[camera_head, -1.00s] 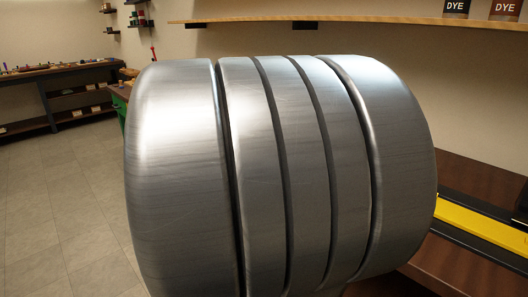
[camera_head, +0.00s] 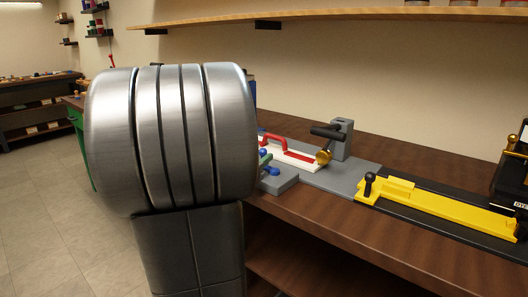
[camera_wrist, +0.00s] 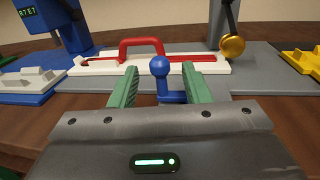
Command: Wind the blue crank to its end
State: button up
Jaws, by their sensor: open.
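The blue crank shows in the wrist view as an upright ball-topped handle (camera_wrist: 160,68) with a short blue arm low to its right. My gripper (camera_wrist: 161,84) has its two green fingers apart, one on each side of the handle, with gaps showing. I cannot tell how far in depth the fingers reach around it. In the head view, blue crank parts (camera_head: 272,171) and a green fingertip peek out right of my arm, which hides most of the gripper.
Behind the crank is a white plate (camera_wrist: 85,69) with a red handle (camera_wrist: 141,45). A brass knob (camera_wrist: 232,46) hangs from a grey post's black lever. A blue machine (camera_wrist: 60,22) stands left. A yellow slide (camera_head: 440,205) lies right on the brown bench (camera_head: 330,228).

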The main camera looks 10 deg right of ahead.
aim_at(266, 151)
jog(key=x, duration=0.5)
grip_shut()
